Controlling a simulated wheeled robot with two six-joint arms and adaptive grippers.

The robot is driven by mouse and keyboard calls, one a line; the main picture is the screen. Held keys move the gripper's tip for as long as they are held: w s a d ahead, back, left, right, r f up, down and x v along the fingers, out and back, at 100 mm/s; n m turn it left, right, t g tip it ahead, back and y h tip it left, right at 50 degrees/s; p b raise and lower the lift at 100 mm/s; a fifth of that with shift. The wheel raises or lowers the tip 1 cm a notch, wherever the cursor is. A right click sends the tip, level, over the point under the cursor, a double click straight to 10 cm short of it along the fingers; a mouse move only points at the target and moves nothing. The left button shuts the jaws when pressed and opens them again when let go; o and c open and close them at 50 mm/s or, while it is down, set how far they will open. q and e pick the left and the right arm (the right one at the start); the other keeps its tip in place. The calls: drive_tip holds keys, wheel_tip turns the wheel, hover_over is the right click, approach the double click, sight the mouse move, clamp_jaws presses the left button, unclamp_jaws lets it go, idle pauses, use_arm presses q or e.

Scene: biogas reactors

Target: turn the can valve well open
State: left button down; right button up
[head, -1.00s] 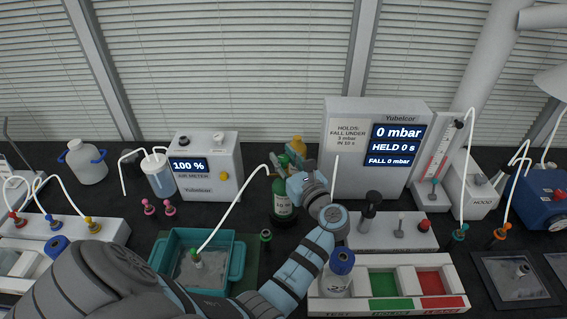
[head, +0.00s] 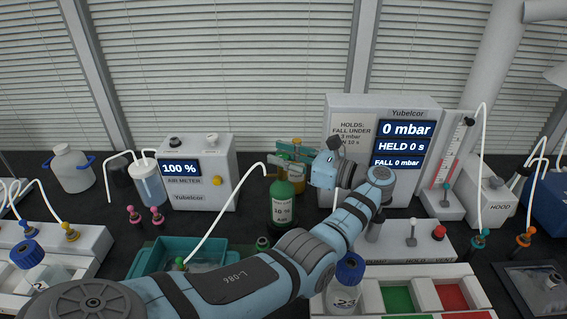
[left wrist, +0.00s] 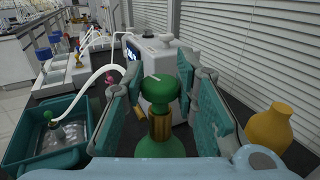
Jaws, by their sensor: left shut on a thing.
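The green can (head: 282,208) stands upright on the bench in the head view, with a white label on its front. Its can valve (left wrist: 160,92) is a round green knob with a pale line on top, above a brass neck (left wrist: 160,128), in the left wrist view. My left gripper (head: 293,165) comes to the can top from the right and is shut on the valve. In the left wrist view its teal fingers stand on both sides of the knob. The valve is mostly hidden in the head view. My right gripper is not in view.
A white tube runs from near the can top to a teal tray (left wrist: 75,158). An ochre bottle (left wrist: 268,128) stands close beside the gripper. The air meter (head: 203,172) reads 100 %. The pressure display (head: 403,130) reads 0 mbar, HELD 0 s. A blue-capped bottle (head: 346,285) stands near my forearm.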

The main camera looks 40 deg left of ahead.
sight(281, 156)
use_arm(q)
drive_tip(key=shift+f, duration=0.2)
drive_tip(key=c, duration=1.7)
unclamp_jaws()
drive_tip(key=o, duration=0.3)
drive_tip(key=shift+s, duration=0.1)
drive_tip(key=shift+o, duration=0.5)
drive_tip(key=shift+a, duration=0.2)
drive_tip(key=shift+r, duration=0.15)
wheel_tip(281, 156, up, 10)
drive_tip(key=shift+f, duration=0.1)
